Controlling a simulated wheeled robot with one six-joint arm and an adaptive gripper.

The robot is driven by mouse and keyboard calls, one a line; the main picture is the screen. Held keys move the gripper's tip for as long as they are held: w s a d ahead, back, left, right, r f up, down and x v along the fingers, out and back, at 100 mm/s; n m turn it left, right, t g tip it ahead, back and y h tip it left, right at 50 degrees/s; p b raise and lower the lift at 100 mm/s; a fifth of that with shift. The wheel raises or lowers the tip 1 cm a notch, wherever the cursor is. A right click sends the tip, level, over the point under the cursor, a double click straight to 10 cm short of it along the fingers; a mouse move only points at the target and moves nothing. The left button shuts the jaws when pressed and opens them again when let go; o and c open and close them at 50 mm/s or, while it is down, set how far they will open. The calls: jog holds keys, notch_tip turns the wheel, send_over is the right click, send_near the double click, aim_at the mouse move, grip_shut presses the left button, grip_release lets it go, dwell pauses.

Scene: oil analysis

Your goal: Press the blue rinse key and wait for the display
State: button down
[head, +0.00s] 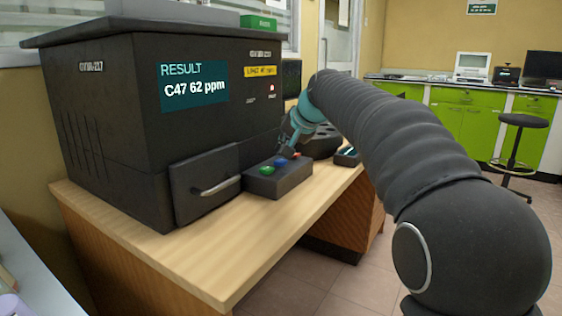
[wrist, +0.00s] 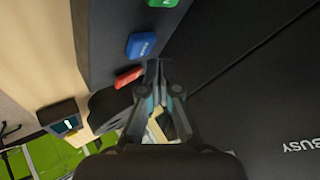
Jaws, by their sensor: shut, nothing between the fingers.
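The blue rinse key (head: 281,162) sits on a dark key box between a green key (head: 266,170) and a red key (head: 295,155). The blue key also shows in the wrist view (wrist: 141,45), with the red key (wrist: 128,77) beside it. My gripper (head: 287,152) is shut and empty, its tips just above the keys close to the blue one. In the wrist view the fingertips (wrist: 160,66) lie to the right of the blue and red keys; I cannot tell contact. The display (head: 194,86) reads "RESULT C47 62 ppm".
The key box (head: 282,183) stands on a wooden bench (head: 214,262) in front of the large dark analyser (head: 104,121). A drawer with a handle (head: 207,186) is left of the box. A dark round-topped item (head: 323,143) sits behind it. Green cabinets (head: 455,116) stand far off.

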aim_at(283, 161)
jog(key=shift+f, duration=0.1)
dwell(0.5)
jog(key=shift+f, duration=0.3)
jog(key=shift+f+b, duration=0.55)
jog(key=shift+f, duration=0.05)
dwell(0.8)
jog(key=shift+r, duration=0.1)
jog(key=shift+r+p, duration=0.9)
jog(key=shift+p, duration=0.1)
notch_tip(283, 161, up, 5)
jog(key=p, duration=0.4)
jog(key=shift+p, duration=0.35)
